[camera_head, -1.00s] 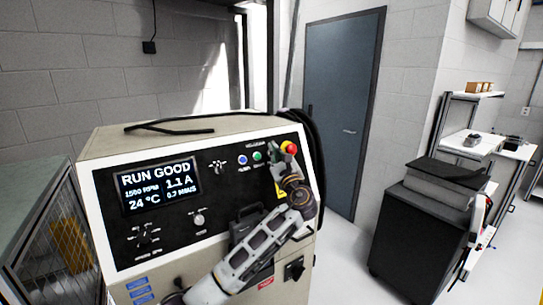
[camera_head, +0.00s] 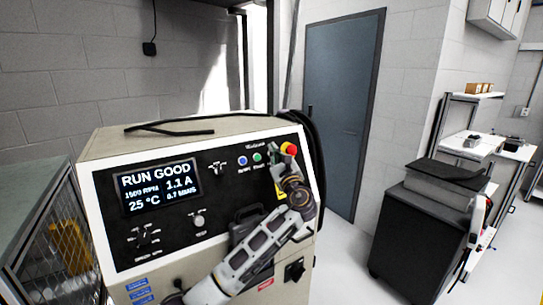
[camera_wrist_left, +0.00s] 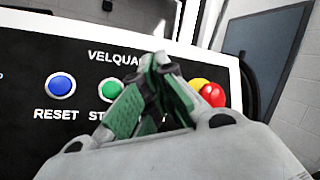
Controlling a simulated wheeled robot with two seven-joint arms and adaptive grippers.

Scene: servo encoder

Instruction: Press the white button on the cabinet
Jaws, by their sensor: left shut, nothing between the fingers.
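The cabinet (camera_head: 150,262) has a black front panel with a display reading RUN GOOD. A pale, whitish round button (camera_head: 198,220) sits on the panel below and right of the display, with a small unreadable label under it. My left gripper (camera_head: 275,154) is at the panel's upper right, beside the red emergency button, well above and right of the white button. In the left wrist view its green-padded fingers (camera_wrist_left: 157,62) are shut with nothing between them. The white button does not show in that view. My right gripper is not in view.
A blue button (camera_head: 242,160) and a green button (camera_head: 257,156) sit left of my gripper. The red emergency button (camera_head: 290,148) is close to its fingers. A black handle or box (camera_head: 240,228) is on the front. A dark cart (camera_head: 405,245) stands right.

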